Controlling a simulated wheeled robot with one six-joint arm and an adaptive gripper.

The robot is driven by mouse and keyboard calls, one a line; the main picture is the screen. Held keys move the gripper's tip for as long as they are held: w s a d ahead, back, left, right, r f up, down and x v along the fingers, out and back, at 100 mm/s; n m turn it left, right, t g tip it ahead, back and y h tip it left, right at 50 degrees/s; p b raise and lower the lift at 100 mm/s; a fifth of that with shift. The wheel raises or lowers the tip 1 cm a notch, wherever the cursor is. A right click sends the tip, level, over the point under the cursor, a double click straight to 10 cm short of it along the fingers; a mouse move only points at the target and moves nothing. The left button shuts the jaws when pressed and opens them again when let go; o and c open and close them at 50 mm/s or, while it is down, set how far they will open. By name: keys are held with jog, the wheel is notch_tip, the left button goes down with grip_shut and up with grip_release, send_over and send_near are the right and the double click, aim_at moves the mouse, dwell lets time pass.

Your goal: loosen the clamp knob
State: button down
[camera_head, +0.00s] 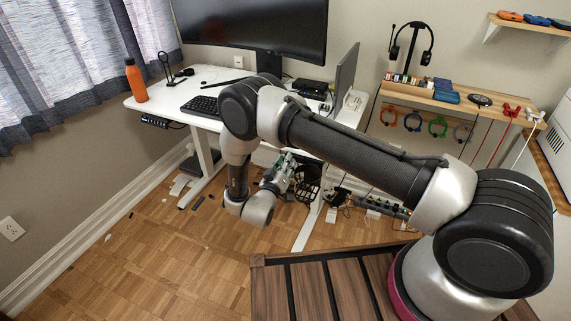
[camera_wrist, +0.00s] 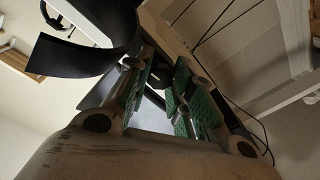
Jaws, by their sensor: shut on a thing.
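My gripper (camera_head: 284,165) is below the desktop in the head view, partly hidden by my arm. In the wrist view my gripper (camera_wrist: 160,75) has green-padded fingers to either side of a small dark part, which I take to be the clamp knob (camera_wrist: 160,78). The gripper is shut on it. Most of the knob is hidden by the fingers, so its shape and turn cannot be told. I cannot make out the knob in the head view.
The white desk (camera_head: 150,107) holds a keyboard (camera_head: 200,106), an orange bottle (camera_head: 136,80) and a large monitor (camera_head: 255,28). A black mesh basket (camera_head: 307,186) is close beside my gripper. A wooden side shelf (camera_head: 420,96) with hanging cables stands right. The floor (camera_head: 150,245) is open at front left.

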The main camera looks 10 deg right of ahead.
jog(key=n, duration=0.6)
jog(key=shift+s+d+f+g, duration=0.1)
jog(key=shift+g, duration=0.2)
jog(key=shift+n, duration=0.3)
jog(key=c, duration=1.2)
grip_release()
jog(key=shift+c, duration=0.2)
jog(key=shift+o, duration=0.2)
jog(key=v, duration=1.2)
